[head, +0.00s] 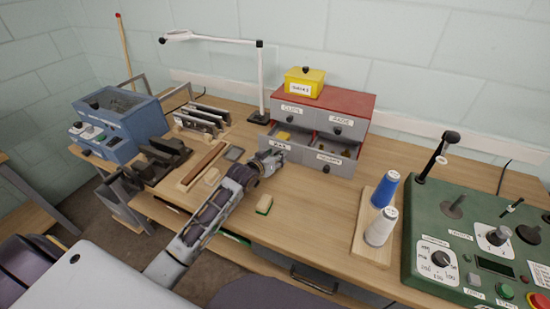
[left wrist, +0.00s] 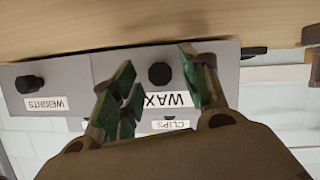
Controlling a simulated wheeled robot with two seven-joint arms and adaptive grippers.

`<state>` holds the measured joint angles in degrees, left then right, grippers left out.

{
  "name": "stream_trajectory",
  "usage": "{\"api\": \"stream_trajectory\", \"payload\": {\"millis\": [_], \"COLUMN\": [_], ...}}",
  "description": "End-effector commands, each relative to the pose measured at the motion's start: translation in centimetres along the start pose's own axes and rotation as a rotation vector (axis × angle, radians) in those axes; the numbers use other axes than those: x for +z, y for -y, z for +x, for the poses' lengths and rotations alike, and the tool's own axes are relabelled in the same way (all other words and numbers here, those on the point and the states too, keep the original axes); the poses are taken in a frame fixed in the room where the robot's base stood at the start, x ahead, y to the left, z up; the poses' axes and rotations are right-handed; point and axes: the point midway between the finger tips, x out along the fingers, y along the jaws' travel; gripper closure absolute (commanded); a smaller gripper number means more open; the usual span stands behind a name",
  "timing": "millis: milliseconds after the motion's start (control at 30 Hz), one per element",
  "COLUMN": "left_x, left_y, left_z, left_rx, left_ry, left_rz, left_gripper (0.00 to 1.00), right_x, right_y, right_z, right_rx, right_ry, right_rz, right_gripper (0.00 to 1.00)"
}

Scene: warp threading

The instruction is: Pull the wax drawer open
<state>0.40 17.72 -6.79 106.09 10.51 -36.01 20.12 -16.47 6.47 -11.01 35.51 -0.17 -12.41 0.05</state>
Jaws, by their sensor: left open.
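The wax drawer (head: 265,144) is the lower left drawer of a grey cabinet with a red top. In the head view it stands out from the cabinet, and a yellow block (head: 284,135) shows inside. In the left wrist view, upside down, its grey front carries a WAX label (left wrist: 168,99) and a black knob (left wrist: 160,73). My left gripper (head: 274,156) is at this front, with its green-padded fingers (left wrist: 158,82) open. The knob shows between the fingertips; I cannot tell whether they touch it. My right gripper is not in view.
The weights drawer (head: 335,165) beside it also stands out, with dark items inside. A yellow box (head: 304,83) sits on the cabinet. Blue (head: 385,190) and white (head: 380,228) spools stand to the right. A sponge-like block (head: 264,204) lies near my left arm.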

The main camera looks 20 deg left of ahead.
Motion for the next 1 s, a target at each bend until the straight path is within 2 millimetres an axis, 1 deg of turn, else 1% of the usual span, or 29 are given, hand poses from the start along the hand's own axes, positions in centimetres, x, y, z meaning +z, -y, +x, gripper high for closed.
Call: {"api": "stream_trajectory", "payload": {"millis": [133, 467, 500, 767, 1000], "left_x": [0.0, 0.0, 0.0, 0.1, 0.3], "left_y": [0.0, 0.0, 0.0, 0.0, 0.0], "left_z": [0.0, 0.0, 0.0, -0.1, -0.9], "left_rx": [0.0, 0.0, 0.0, 0.0, 0.0], "left_ry": [0.0, 0.0, 0.0, 0.001, 0.003], "left_rz": [0.0, 0.0, 0.0, 0.0, -0.001], "left_gripper": [0.56, 0.99, 1.0, 1.0, 1.0], "right_x": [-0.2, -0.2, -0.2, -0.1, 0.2], "right_y": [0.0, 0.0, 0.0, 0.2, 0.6], "right_z": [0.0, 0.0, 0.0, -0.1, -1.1], "right_rx": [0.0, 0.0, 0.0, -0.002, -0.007], "right_ry": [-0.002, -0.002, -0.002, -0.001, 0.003], "right_rz": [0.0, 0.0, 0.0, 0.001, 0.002], "right_gripper": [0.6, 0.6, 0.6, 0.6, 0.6]}}
